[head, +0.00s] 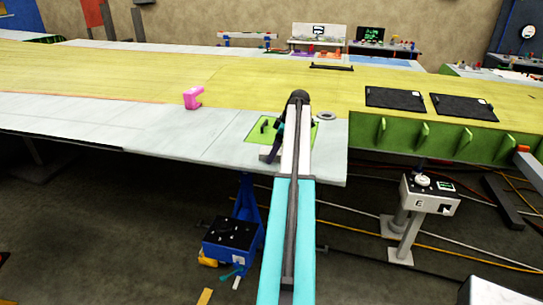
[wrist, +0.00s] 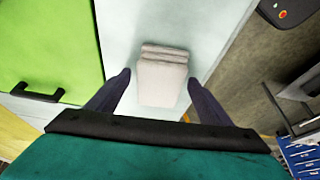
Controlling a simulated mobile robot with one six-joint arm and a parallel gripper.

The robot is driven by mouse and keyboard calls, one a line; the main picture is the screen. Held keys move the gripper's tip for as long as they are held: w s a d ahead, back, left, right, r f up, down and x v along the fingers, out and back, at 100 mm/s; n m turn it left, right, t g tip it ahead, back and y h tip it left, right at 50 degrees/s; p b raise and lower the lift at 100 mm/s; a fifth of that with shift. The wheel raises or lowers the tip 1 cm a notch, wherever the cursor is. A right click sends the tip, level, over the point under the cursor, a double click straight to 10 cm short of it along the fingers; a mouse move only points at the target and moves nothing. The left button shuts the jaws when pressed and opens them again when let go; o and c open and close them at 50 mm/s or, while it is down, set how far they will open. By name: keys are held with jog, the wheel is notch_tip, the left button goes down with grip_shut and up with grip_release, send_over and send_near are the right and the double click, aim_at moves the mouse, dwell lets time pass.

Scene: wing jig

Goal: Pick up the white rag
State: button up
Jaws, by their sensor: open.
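The white rag (wrist: 162,80) is a small folded stack lying on the pale wing surface in the wrist view. My gripper (wrist: 160,88) is open, with one dark finger to the left of the rag and one to its right. The rag shows between the two fingers, and I cannot tell how far above the surface the fingertips are.
A green panel (wrist: 45,50) with a black handle (wrist: 36,92) lies left of the rag. The wing edge drops to the floor at right. A blue stand (head: 232,235) is below.

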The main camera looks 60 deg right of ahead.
aim_at(270, 150)
jog(key=shift+f, duration=0.1)
jog(key=c, duration=1.1)
jog(key=shift+r, duration=0.3)
jog(key=shift+r+b, duration=0.95)
jog(key=shift+r, duration=0.3)
jog(key=shift+s+r, duration=0.1)
jog(key=shift+r, duration=0.25)
jog(key=s+b, duration=0.2)
jog(key=s, duration=0.3)
jog(key=s+r+b, duration=0.1)
jog(key=s, duration=0.4)
jog(key=s+b, duration=0.2)
jog(key=s, duration=0.3)
jog(key=shift+s+a+r+b, duration=0.3)
jog(key=shift+s+a, duration=0.1)
